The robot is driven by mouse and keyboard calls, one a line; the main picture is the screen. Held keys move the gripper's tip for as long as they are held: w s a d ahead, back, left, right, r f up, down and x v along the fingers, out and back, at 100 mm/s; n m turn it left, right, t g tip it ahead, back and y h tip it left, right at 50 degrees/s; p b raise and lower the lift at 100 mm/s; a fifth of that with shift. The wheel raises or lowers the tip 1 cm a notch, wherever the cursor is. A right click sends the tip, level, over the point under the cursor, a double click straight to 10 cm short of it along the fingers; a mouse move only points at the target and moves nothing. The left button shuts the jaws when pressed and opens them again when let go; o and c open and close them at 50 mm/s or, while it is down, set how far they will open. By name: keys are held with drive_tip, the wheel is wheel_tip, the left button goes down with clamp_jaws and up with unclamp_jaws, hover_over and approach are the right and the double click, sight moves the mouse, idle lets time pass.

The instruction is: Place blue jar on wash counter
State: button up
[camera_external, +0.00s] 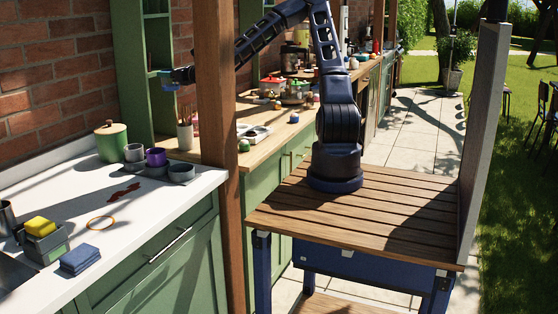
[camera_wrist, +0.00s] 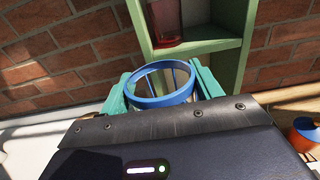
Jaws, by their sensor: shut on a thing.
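The blue jar (camera_wrist: 163,101) is seen from above in the wrist view, with a blue rim and an open, see-through middle. It sits between the two teal fingers of my gripper (camera_wrist: 160,84), which are shut on it. In the external view my gripper (camera_external: 171,78) is at the upper left, held in the air in front of the green shelf; a small bit of blue shows at its tip. The wash counter (camera_external: 62,190) is the white top at the left, lower than my gripper.
On the wash counter are a green lidded pot (camera_external: 111,143), several small cups, a purple cup (camera_external: 156,157), a brown stain, an orange ring (camera_external: 101,222), a caddy with a yellow sponge (camera_external: 40,227) and folded blue cloths (camera_external: 79,259). A wooden post (camera_external: 217,120) stands beside my arm.

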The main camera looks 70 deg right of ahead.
drive_tip(key=w+d+f+m+h, duration=0.1)
drive_tip(key=d+f+m+h, duration=0.15)
drive_tip(key=d, duration=1.05)
drive_tip(key=w+d+f+m+h, duration=0.1)
drive_tip(key=d+h, duration=0.2)
drive_tip(key=d, duration=1)
drive_tip(key=s+d+f+m+g+h, duration=0.1)
drive_tip(key=s+d+h, duration=0.15)
drive_tip(key=d, duration=0.65)
drive_tip(key=s+d+f+m+g+h, duration=0.1)
drive_tip(key=s+d, duration=0.3)
drive_tip(key=d, duration=0.4)
drive_tip(key=s+d+f+m+g+h, duration=0.1)
drive_tip(key=s+d, duration=0.2)
drive_tip(key=d, duration=0.6)
drive_tip(key=f, duration=1.9)
drive_tip(key=shift+d+f, duration=0.15)
drive_tip(key=shift+d, duration=0.05)
drive_tip(key=shift+f, duration=0.2)
drive_tip(key=o, duration=1.1)
drive_tip(key=shift+c, duration=0.2)
drive_tip(key=shift+o, duration=0.7)
drive_tip(key=shift+r, duration=0.1)
